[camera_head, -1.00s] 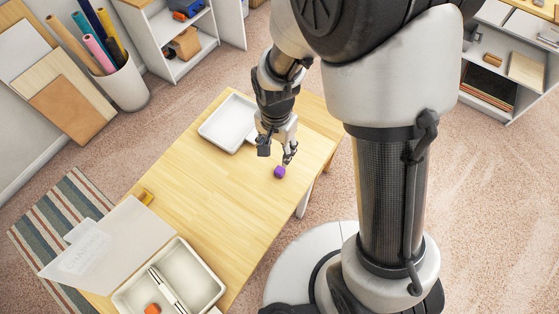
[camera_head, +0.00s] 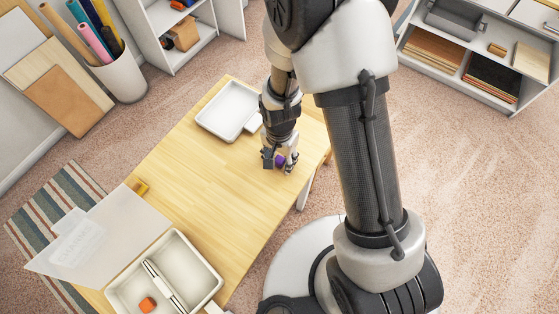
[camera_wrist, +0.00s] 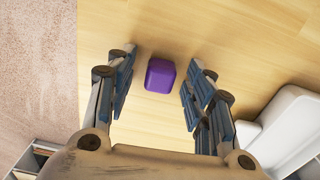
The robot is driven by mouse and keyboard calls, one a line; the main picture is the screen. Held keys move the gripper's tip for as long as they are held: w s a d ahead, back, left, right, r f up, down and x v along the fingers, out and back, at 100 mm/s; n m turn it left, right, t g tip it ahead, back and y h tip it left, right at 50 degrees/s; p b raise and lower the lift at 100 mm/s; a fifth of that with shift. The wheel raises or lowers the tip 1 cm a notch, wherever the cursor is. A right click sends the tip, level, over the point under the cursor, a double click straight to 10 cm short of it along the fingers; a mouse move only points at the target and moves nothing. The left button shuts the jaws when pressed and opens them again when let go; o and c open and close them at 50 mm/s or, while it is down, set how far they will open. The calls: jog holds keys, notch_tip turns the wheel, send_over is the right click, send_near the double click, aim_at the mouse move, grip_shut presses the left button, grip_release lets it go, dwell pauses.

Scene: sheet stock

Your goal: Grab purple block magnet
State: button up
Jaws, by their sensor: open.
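The purple block magnet (camera_wrist: 160,76) lies on the wooden table near its edge. In the wrist view it sits between and slightly beyond my open fingertips, with a gap on both sides. My gripper (camera_wrist: 161,78) is open and empty. In the head view my gripper (camera_head: 280,162) is low over the table, and the purple block (camera_head: 280,160) shows between its fingers, partly hidden by them.
A white tray (camera_head: 205,119) stands on the table beside my gripper, and it also shows in the wrist view (camera_wrist: 289,128). A divided white box (camera_head: 216,287) holding an orange block (camera_head: 147,305) is at the near end, its clear lid open. The table (camera_head: 200,185) between is mostly clear.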

jog(key=shift+c, duration=0.3)
jog(key=c, duration=0.9)
jog(key=shift+r, duration=0.1)
